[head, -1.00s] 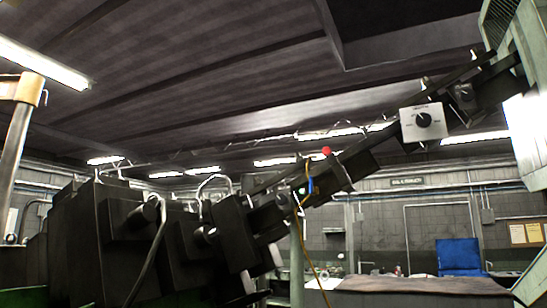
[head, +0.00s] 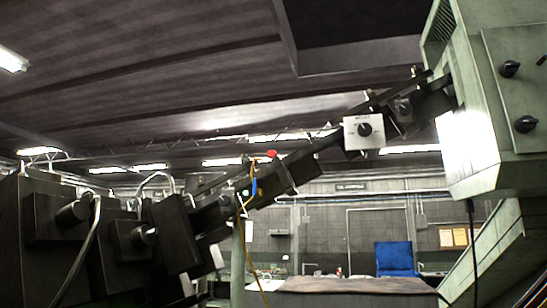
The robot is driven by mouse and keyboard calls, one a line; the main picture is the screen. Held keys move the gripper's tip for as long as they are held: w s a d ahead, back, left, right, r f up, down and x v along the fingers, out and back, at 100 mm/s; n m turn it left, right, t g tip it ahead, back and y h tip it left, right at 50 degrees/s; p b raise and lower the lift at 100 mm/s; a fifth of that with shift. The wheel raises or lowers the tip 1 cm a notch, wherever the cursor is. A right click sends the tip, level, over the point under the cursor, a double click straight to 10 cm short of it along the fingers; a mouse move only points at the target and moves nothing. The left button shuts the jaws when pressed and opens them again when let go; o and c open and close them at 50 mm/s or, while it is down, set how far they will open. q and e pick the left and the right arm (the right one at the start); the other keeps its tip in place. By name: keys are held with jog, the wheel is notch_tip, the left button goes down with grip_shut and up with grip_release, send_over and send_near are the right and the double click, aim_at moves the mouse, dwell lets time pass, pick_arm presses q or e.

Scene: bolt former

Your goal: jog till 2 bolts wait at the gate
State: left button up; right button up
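A dark sloping rail (head: 325,140) runs from the pale green cabinet (head: 470,125) at the upper right down to the dark machine blocks (head: 100,240) at the lower left. A white box with a black dial (head: 364,131) is mounted on the rail. A red knob or lamp (head: 271,154) stands on the rail lower down. Near it is a small part with a green light (head: 246,192) and blue and yellow cables. I cannot make out any bolts or tell which part is the gate. Neither gripper is in view.
Two black knobs sit on the cabinet's panel (head: 518,95). Behind the rail are a table with a brown top (head: 350,285) and a blue chair (head: 395,258). A grey wall with a door closes the back. Bent metal pipes rise from the dark machine.

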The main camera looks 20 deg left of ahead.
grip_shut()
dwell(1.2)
